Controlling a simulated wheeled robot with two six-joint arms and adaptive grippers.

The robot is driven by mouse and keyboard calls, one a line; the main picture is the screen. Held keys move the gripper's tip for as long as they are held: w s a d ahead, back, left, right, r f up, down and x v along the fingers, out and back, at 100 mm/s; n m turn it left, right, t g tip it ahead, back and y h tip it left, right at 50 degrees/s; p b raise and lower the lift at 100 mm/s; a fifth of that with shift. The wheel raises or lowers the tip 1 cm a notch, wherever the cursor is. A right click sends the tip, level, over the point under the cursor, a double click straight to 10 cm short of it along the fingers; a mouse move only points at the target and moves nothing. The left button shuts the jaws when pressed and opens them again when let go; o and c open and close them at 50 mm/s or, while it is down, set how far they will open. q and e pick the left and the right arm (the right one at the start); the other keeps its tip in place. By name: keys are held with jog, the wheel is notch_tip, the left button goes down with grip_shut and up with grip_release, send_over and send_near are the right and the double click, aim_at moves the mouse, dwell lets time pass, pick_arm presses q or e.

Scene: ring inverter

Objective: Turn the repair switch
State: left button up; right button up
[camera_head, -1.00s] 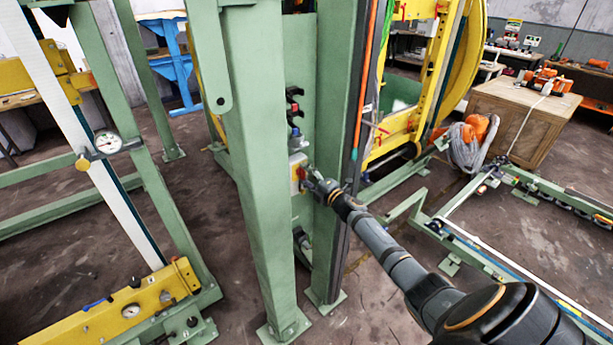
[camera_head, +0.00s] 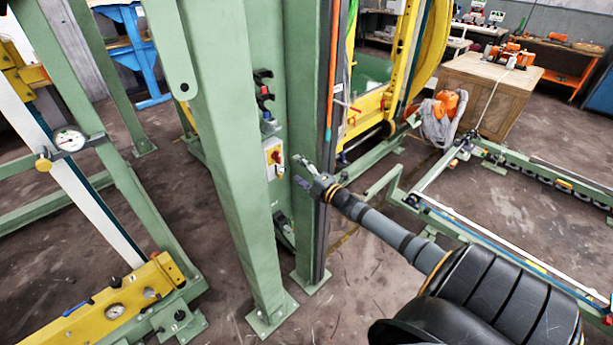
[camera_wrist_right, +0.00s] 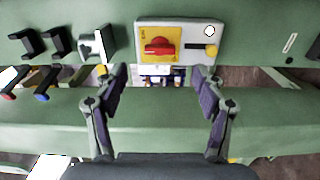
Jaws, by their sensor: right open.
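The repair switch is a red rotary knob (camera_wrist_right: 158,46) on a yellow plate, set in a grey box (camera_wrist_right: 186,30) on the green machine. In the head view the switch (camera_head: 275,157) sits between two green posts. My right gripper (camera_wrist_right: 160,85) is open and empty. Its two fingers stand apart below the box in the wrist view, and the knob lies above and between them, not touched. In the head view my right gripper (camera_head: 303,172) is just right of the switch. The knob's handle lies roughly level in the wrist view. My left gripper is not in view.
Black hooks (camera_wrist_right: 45,43) and a grey-white switch (camera_wrist_right: 98,45) sit left of the box. A green post (camera_head: 225,170) stands left of the switch, close to it. A yellow frame (camera_head: 385,95) stands behind. Open floor (camera_head: 400,295) lies to the right.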

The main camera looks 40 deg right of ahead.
jog(key=s, duration=0.3)
jog(key=shift+s+d, duration=0.1)
jog(key=shift+s, duration=0.2)
dwell(0.4)
jog(key=s+d+f+m+g+h, duration=0.1)
jog(key=s+f+m+g, duration=0.3)
jog(key=f, duration=0.7)
jog(key=s+d+f+m+g+h, duration=0.1)
jog(key=s+f+m+h, duration=0.15)
jog(key=s+f, duration=0.65)
jog(key=s+d+f+m+g+h, duration=0.1)
jog(key=s+f+m+g, duration=0.3)
jog(key=f, duration=1)
jog(key=s+a+f+m+g, duration=0.2)
jog(key=s+a+f, duration=0.4)
jog(key=s, duration=0.3)
jog(key=s+a+f+m+g+y+b, duration=0.1)
jog(key=s+a+f+m+g, duration=0.2)
jog(key=s+a+f, duration=0.3)
jog(key=s+a+f+m+g+y, duration=0.1)
jog(key=s+a+f, duration=0.5)
jog(key=s, duration=0.8)
jog(key=shift+a+f+m+g+b, duration=0.3)
jog(key=shift+f+m+g, duration=0.35)
jog(key=shift+m+g, duration=0.35)
jog(key=shift+s, duration=0.1)
